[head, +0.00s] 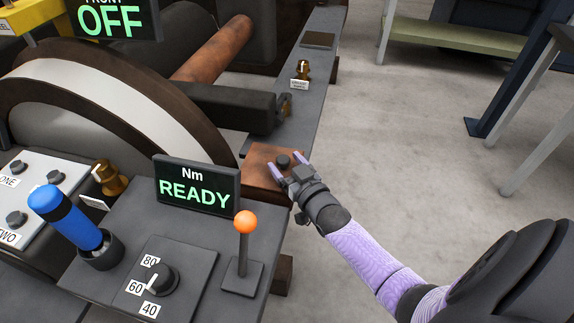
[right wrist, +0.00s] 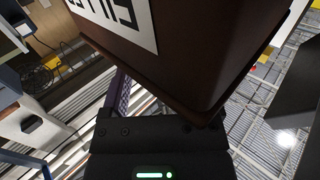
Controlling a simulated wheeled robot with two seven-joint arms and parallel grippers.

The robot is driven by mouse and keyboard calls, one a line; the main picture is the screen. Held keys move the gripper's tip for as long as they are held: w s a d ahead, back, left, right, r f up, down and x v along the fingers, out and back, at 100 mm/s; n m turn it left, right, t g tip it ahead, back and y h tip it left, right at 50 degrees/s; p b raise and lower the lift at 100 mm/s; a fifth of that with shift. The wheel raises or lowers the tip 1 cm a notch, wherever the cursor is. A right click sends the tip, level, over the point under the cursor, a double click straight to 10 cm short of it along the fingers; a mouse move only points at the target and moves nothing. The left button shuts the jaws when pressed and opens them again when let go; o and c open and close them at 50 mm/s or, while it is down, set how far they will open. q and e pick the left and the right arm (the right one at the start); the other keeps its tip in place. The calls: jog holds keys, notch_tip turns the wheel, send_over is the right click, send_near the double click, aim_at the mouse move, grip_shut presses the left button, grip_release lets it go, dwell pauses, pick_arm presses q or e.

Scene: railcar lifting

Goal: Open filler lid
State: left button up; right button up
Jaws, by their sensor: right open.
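A rust-brown lid or box top (head: 262,158) with a small dark knob (head: 283,160) sits beside the grey bench, right of the READY display. I take it for the filler lid; it looks closed. My right gripper (head: 288,165) is open, its two pale purple fingertips at either side of the knob. I cannot tell whether they touch it. In the right wrist view a brown box (right wrist: 190,50) with a white lettered label fills the upper middle, close to the camera; the knob does not show there. My left gripper is not in view.
An orange-knobbed lever (head: 244,245), a READY display (head: 197,184), a blue-handled tool (head: 66,218) and a dial (head: 160,278) stand on the near bench. A brass fitting (head: 303,72) stands farther back. Open grey floor (head: 415,150) lies to the right.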

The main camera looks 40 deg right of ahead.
grip_shut()
dwell(0.8)
dwell(0.5)
